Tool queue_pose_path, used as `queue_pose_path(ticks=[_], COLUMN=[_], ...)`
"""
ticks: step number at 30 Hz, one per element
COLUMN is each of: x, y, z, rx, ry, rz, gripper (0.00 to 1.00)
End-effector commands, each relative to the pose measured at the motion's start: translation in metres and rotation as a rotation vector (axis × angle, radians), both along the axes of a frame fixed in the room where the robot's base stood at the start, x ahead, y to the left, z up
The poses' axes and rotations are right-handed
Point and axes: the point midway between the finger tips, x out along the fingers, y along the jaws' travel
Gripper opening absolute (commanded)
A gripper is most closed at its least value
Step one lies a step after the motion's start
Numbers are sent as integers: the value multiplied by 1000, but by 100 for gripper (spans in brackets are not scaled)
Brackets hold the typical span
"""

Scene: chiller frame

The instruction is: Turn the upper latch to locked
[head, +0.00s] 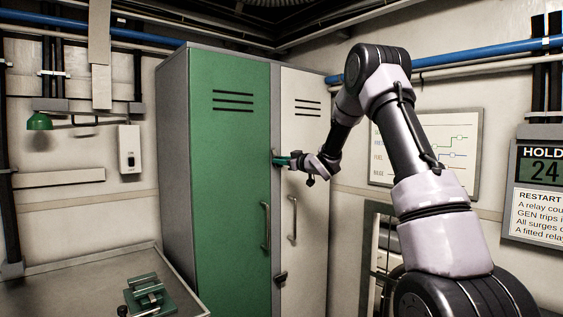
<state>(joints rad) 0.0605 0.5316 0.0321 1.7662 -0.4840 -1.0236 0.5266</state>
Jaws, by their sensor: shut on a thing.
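The upper latch (274,155) sits at the seam between the green door (225,180) and the white door of the tall cabinet. My gripper (282,161) is at this latch and shut on it, reaching in from the right. The jaws hide most of the latch, so I cannot tell its exact angle. A lower latch (280,279) shows dark on the same seam, near the cabinet's bottom. Both doors look closed.
Vertical handles stand out from the green door (265,225) and the white door (292,219), below my gripper. A grey bench (60,284) with a green device (146,294) is at lower left. A wall panel (428,155) hangs behind my arm.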

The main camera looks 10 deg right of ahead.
Motion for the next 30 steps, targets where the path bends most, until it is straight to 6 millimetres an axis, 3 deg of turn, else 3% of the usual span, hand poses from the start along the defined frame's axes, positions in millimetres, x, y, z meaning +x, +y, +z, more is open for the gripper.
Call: queue_pose_path(ticks=[30], x=[-7], y=[12], z=[-13], rx=[-831], ry=[-479], rz=[1], gripper=[0])
